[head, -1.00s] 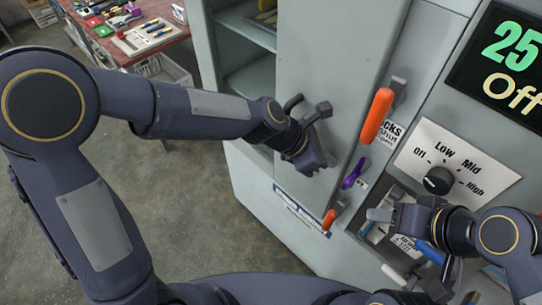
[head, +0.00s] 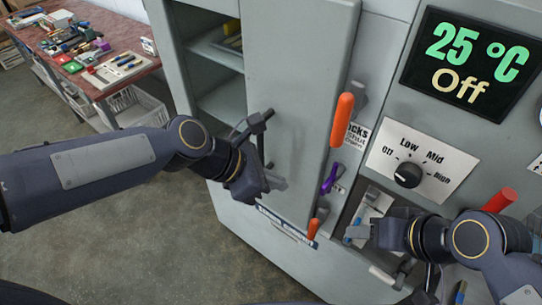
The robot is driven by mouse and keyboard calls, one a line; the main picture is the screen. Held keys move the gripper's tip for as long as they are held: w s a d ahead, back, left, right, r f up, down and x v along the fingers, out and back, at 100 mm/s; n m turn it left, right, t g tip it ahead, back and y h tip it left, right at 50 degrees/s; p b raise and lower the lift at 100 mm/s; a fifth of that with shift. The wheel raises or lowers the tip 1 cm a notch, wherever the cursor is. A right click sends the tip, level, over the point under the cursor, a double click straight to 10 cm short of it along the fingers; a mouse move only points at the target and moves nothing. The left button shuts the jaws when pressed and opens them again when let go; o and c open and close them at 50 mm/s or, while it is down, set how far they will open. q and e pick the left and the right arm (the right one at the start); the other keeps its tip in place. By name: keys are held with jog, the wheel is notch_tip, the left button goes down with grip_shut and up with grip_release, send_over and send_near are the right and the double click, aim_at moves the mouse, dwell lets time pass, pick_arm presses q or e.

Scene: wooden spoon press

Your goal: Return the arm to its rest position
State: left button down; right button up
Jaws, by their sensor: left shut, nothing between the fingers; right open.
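My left gripper (head: 272,183) is shut and empty. It is in front of the lower part of the grey cabinet door (head: 300,90); I cannot tell whether it touches the door. A dark bracket-like part (head: 258,122) shows just above it; I cannot tell whether it is a door handle. My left arm comes in from the left edge, over the floor. My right gripper (head: 368,228) is open, low in front of the machine, at a recess (head: 370,200) with small items. Its fingers are partly hidden and I cannot tell whether they touch anything.
The door stands partly open beside shelves (head: 215,60). An orange handle (head: 342,120), a purple handle (head: 330,178) and a red handle (head: 499,200) stick out. The dial (head: 407,175) is beneath a display (head: 470,60) reading 25 °C, Off. A tool table (head: 140,68) stands back left.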

pick_arm(q)
jog(key=s+a+f+m+t+y+b, duration=0.2)
jog(key=s+a+m, duration=0.3)
jog(key=a+m, duration=0.4)
jog(key=s+a+f+m+t+y+b, duration=0.1)
jog(key=s+a+f+m+y+b, duration=0.1)
jog(key=s+a+f+m, duration=0.3)
jog(key=s+a+m+y, duration=0.1)
jog(key=a+m, duration=0.3)
jog(key=a, duration=0.6)
jog(key=shift+s+a+f+m+t, duration=0.15)
jog(key=shift+a+m+t, duration=0.15)
jog(key=shift+t, duration=0.1)
